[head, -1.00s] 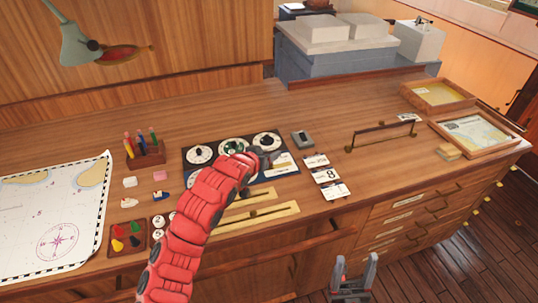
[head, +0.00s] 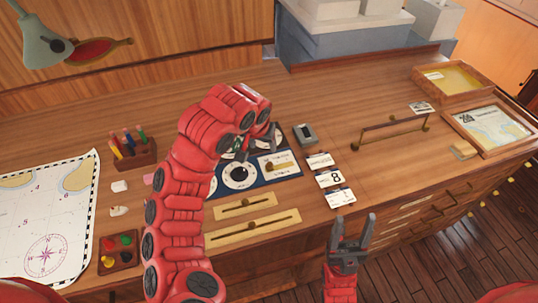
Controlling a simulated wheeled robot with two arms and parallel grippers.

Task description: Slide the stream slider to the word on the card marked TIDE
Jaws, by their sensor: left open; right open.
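Two brass slider plates lie on the desk in front of the dial panel: an upper plate (head: 236,210) and a lower plate (head: 228,236), each with a slot and a small dark knob. Their labels are too small to read, so I cannot tell which is the stream slider. Three white cards (head: 330,179) lie in a column right of the plates; the middle one shows an 8, and the word TIDE is not legible. My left gripper (head: 258,146) is open over the dial panel, partly hidden by its arm. My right gripper (head: 352,228) is open and empty at the desk's front edge.
The dial panel (head: 240,178) is partly covered by my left arm. A grey box (head: 305,134) stands right of it, and a raised brass-ended rail (head: 392,131) further right. A chart (head: 45,215), pen rack (head: 132,151) and counter tray (head: 119,262) are left.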

